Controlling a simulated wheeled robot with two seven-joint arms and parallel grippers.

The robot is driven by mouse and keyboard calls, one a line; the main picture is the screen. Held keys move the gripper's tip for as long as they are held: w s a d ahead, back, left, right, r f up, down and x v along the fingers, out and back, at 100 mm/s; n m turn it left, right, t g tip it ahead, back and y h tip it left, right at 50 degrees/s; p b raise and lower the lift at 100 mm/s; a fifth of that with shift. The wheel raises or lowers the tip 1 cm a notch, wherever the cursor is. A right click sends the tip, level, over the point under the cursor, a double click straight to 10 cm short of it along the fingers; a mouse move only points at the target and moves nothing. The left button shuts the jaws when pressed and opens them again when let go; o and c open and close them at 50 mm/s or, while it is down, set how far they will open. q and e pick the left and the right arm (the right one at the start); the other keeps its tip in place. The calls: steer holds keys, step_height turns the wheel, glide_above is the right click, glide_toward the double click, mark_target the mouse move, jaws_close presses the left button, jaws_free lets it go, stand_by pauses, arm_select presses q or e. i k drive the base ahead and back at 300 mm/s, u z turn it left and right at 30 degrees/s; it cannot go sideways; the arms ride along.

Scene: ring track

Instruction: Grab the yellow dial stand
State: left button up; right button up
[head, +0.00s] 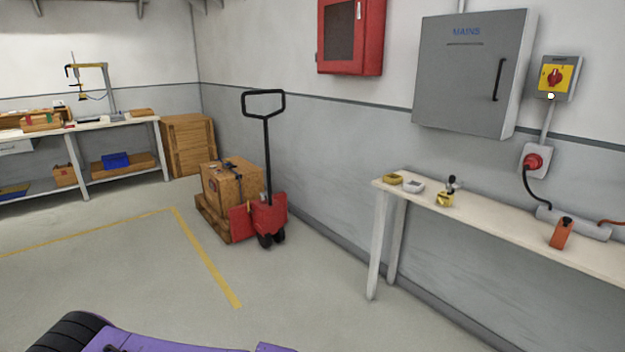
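A small yellow block-like stand (445,199) with a dark upright post and knob stands on the narrow pale bench (500,220) along the right wall. It looks like the yellow dial stand, though its dial face is too small to make out. A flat yellow device (393,179) and a white device (413,187) lie to its left on the same bench. Neither of my grippers shows in the head view.
An orange block (562,233) and a grey power strip (573,223) are farther right on the bench. A red pallet truck (268,213) with a wooden crate (232,184) stands left of the bench. A purple body with a black tyre (62,335) fills the bottom left. Open floor lies between.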

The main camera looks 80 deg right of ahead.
mark_target(448, 197)
steer(key=z, duration=3.75)
steer(key=i, duration=0.55)
steer(key=z, duration=0.1)
